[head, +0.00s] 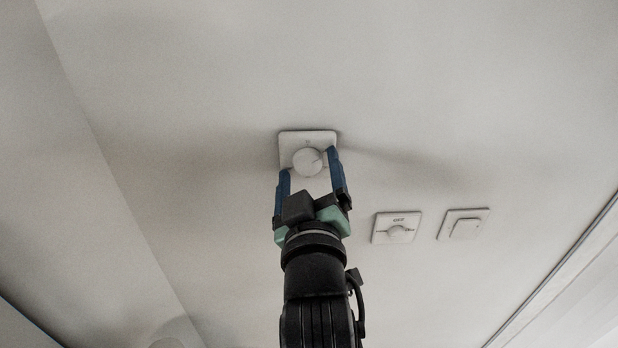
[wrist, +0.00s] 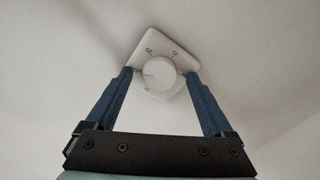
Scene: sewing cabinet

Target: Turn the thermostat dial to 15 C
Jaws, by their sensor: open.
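The thermostat is a white square plate (head: 289,139) on the pale wall with a round white dial (head: 307,161) in its middle. In the wrist view the dial (wrist: 159,73) sits between my two fingers, on a plate with small dark marks that I cannot read surely. A thin pointer line shows on the dial, toward its left in the wrist view. My gripper (head: 308,162) is open, with its blue fingers reaching up to either side of the dial. In the wrist view a gap shows between dial and fingertips. The plate's lower part is partly hidden by the gripper in the head view.
A switch plate marked OFF (head: 397,228) with a small knob is on the wall to the lower right. A rocker switch (head: 464,224) is beside it. The wall left of and above the thermostat is bare. A wall corner runs down the left side.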

